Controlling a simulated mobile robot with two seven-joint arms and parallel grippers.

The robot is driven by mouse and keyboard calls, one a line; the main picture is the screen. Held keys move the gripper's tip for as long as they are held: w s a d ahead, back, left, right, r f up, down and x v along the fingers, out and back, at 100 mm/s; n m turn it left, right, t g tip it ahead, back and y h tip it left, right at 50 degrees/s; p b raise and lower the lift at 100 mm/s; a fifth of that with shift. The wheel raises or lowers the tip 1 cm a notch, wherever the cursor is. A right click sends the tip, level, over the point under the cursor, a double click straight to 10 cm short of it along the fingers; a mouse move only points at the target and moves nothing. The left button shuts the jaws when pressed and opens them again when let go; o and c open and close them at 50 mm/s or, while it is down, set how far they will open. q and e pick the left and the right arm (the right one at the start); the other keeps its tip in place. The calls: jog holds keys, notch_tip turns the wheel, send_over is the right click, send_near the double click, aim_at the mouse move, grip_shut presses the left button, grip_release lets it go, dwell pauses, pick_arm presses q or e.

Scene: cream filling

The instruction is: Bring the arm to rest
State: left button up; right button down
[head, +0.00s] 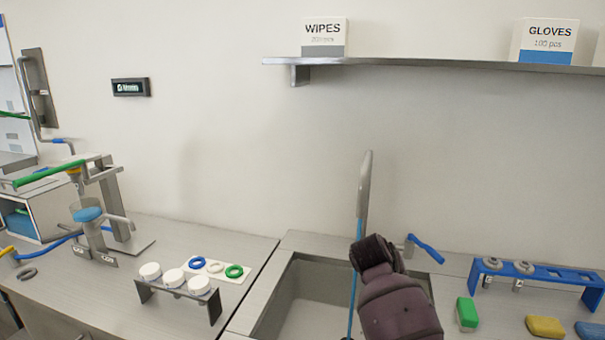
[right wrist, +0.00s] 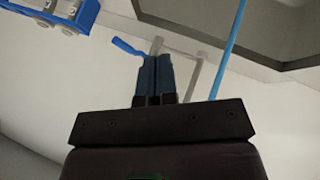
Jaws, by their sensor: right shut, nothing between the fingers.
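My right arm (head: 395,295) reaches up from the bottom of the head view, in front of the sink. Its dark wrist hides the right part of the basin, and its fingers cannot be made out there. In the right wrist view my right gripper (right wrist: 156,60) has its two blue-grey fingers together, with nothing between them. The tap's blue lever (right wrist: 128,47) shows beyond the fingertips. My left gripper is in neither view.
A blue-handled paddle (head: 365,185) stands upright over the sink (head: 275,290), close to my wrist. A blue rack (head: 540,272) and sponges (head: 545,326) lie right. A rack of white caps (head: 172,278) and a filling machine (head: 95,215) stand left. A shelf (head: 430,64) hangs above.

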jog(key=w+a+r+n+t+y, duration=0.2)
jog(key=w+a+r+t+y, duration=0.25)
jog(key=r+t, duration=0.25)
jog(key=s+d+f, duration=0.3)
jog(key=s+f, duration=0.6)
jog(key=s, duration=0.4)
jog(key=s+d+f, duration=0.4)
jog(key=s+f, duration=0.5)
jog(key=s, duration=0.5)
jog(key=s+d+f+g+b, duration=0.1)
jog(key=s+d+f, duration=0.3)
jog(key=s+f, duration=0.6)
jog(key=s+y, duration=0.1)
jog(key=s, duration=0.3)
jog(key=shift+s+m, duration=0.25)
jog(key=shift+m, duration=0.15)
